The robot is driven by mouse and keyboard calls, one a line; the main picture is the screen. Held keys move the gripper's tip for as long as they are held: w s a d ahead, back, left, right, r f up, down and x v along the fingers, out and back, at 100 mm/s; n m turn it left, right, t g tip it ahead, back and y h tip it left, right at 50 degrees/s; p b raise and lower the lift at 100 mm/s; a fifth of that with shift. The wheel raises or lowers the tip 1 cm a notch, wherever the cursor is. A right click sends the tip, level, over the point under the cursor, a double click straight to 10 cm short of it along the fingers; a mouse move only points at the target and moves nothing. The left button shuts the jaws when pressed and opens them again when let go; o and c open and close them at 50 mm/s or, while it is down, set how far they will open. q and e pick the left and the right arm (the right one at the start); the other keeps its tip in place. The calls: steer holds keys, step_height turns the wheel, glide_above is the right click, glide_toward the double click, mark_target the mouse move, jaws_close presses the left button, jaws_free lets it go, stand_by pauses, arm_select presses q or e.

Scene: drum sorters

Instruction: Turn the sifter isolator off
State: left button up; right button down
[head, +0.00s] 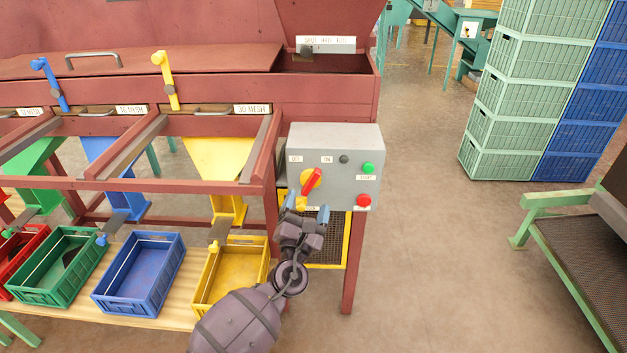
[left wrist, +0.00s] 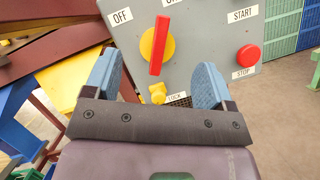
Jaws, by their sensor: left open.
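The sifter isolator (head: 313,181) is a red handle on a yellow round plate on the grey control box (head: 362,140). In the head view the handle is tilted, its upper end towards the right, near the ON label. It also shows in the left wrist view (left wrist: 159,45), beyond the fingertips, near upright, with the OFF label (left wrist: 120,16) to its upper left. A small yellow lock piece (left wrist: 157,94) sits below it. My left gripper (head: 307,213) is open and empty, just below and in front of the handle, not visibly touching it. My right gripper is out of view.
The box also carries a green start button (head: 368,168) and a red stop button (head: 363,201). Red sifter framing stands left, with a yellow bin (head: 199,290) and blue bin (head: 177,270) below. Stacked crates (head: 507,92) stand back right. Floor right of the box is clear.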

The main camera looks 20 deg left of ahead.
mark_target(314, 181)
arm_select(q)
steer(key=x, duration=0.7)
steer(key=shift+w, duration=0.1)
steer(key=c, duration=0.9)
